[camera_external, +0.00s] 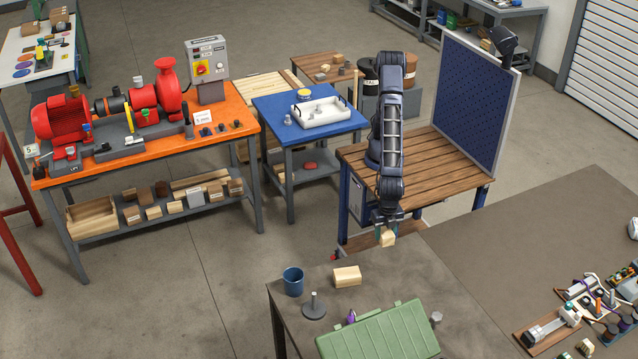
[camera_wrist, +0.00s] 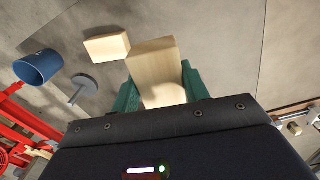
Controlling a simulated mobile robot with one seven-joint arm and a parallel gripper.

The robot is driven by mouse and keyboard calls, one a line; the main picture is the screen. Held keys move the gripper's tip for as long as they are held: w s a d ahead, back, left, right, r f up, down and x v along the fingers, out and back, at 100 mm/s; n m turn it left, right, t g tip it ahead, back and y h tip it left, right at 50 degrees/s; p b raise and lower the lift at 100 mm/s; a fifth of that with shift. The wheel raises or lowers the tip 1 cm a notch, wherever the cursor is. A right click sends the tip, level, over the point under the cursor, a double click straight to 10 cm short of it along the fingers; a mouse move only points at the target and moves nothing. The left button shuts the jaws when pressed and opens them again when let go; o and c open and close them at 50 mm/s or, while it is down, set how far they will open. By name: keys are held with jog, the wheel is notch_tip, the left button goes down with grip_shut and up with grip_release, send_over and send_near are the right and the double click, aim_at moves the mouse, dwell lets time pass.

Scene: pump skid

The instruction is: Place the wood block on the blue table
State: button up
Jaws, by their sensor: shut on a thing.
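My gripper (camera_external: 387,228) is shut on a pale wood block (camera_external: 388,239), held up near the far edge of the grey-brown table. In the wrist view the wood block (camera_wrist: 155,75) sits between my green fingers (camera_wrist: 160,95). The blue table (camera_external: 262,107) stands farther back, left of my arm. It carries a white tray (camera_external: 322,118) with small items in it, and a yellow-lidded jar (camera_external: 304,95). A second pale wood block (camera_external: 347,276) lies on the grey-brown table; it also shows in the wrist view (camera_wrist: 107,46).
A blue mug (camera_external: 293,281), a grey stand with an upright post (camera_external: 314,307) and a green case (camera_external: 380,335) are on the grey-brown table (camera_external: 450,285). A slatted wooden bench (camera_external: 440,170) with a blue pegboard stands behind. An orange table (camera_external: 150,150) holds red pumps.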

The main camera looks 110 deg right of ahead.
jog(key=w+d+f+m, duration=0.3)
jog(key=w+d+m, duration=0.1)
jog(key=w+d, duration=2.55)
jog(key=w+d+f+m, duration=0.1)
jog(key=w+d+m, duration=0.1)
jog(key=d, duration=1.9)
jog(key=w+d+f+m, duration=0.1)
jog(key=w+d+m, duration=0.15)
jog(key=d, duration=1.75)
jog(key=s+d+f+m, duration=0.1)
jog(key=s+d, duration=0.2)
jog(key=d, duration=0.7)
jog(key=s+d+f+m, duration=0.1)
jog(key=s+d, duration=0.1)
jog(key=d, duration=0.8)
jog(key=m, duration=0.6)
send_over(290, 131)
notch_tip(290, 131, down, 4)
jog(key=r, duration=0.1)
notch_tip(290, 131, down, 20)
jog(key=shift+d+f, duration=0.15)
